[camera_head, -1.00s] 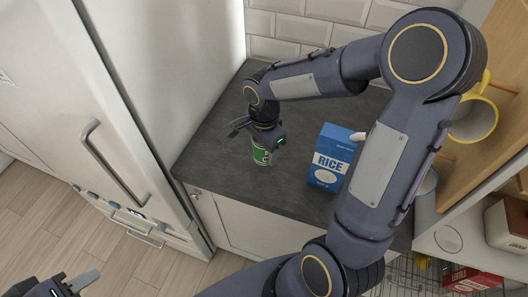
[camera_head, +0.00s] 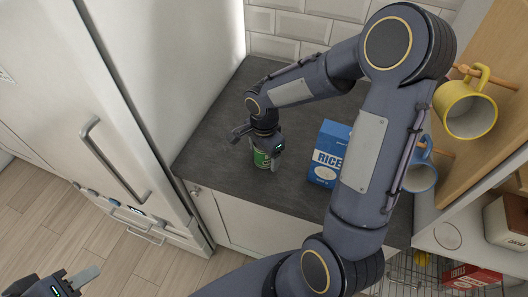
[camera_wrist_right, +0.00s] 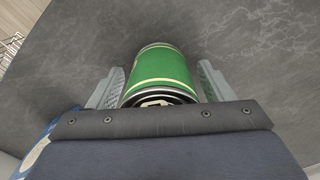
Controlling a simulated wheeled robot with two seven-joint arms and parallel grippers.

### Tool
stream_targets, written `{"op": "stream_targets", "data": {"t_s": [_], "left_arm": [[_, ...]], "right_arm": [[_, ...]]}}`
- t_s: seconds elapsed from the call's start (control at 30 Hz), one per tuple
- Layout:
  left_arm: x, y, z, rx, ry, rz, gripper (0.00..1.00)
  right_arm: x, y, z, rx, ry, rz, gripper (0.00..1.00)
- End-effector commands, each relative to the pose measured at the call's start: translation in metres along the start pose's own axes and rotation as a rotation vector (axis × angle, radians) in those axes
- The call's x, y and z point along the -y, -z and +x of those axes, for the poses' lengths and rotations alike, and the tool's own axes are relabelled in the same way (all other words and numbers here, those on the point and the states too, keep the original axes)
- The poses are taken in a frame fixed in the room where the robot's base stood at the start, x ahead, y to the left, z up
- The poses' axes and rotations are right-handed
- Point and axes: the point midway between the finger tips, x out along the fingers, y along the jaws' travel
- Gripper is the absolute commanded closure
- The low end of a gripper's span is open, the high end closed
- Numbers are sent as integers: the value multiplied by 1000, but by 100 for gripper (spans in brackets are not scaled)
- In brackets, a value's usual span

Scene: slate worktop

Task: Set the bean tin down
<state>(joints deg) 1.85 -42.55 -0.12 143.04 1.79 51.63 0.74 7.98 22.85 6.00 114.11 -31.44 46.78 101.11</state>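The bean tin (camera_head: 261,159), green with pale lettering, is upright at the worktop's left part, and it looks to be standing on the slate. It also shows in the right wrist view (camera_wrist_right: 163,68). My right gripper (camera_head: 257,150) is over the tin with one finger on each side. In the wrist view narrow gaps show between the fingers and the tin, so the gripper looks open around it. My left gripper (camera_head: 72,284) is at the bottom left corner, away from the worktop and partly cut off by the frame.
A blue rice box (camera_head: 327,158) stands right of the tin, partly behind my right arm. A yellow mug (camera_head: 467,112) and a blue mug (camera_head: 420,178) hang on a wooden rack at right. The slate worktop (camera_head: 222,170) is clear around the tin; a fridge borders it left.

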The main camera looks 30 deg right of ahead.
Motion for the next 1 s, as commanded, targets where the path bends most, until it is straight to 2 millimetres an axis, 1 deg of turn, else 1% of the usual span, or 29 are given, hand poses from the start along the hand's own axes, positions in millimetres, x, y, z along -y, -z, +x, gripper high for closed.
{"op": "stream_targets", "data": {"t_s": [0.27, 0.37, 0.4, 0.47, 0.8, 0.9, 1.0], "left_arm": [[0, 0, -1, 0, 0, 0, 64], [-3, 3, -6, 0, 0, 0, 64], [-2, 2, -3, -1, 0, 0, 64], [-1, 1, -2, 0, 0, 0, 64], [0, 0, 1, 0, 0, 0, 64], [1, -1, 1, 0, 0, 0, 64], [1, -1, 2, 0, 0, 0, 64]], "right_arm": [[0, 0, -1, 0, 0, 0, 24], [0, 0, -7, 0, 0, -1, 24], [1, 0, -9, -1, 3, 0, 24], [1, 0, -18, -3, 5, -1, 24], [1, 0, -90, -1, 6, 0, 24], [1, 0, -106, -1, 5, -1, 24], [0, 0, -116, -1, 2, -1, 24]]}}
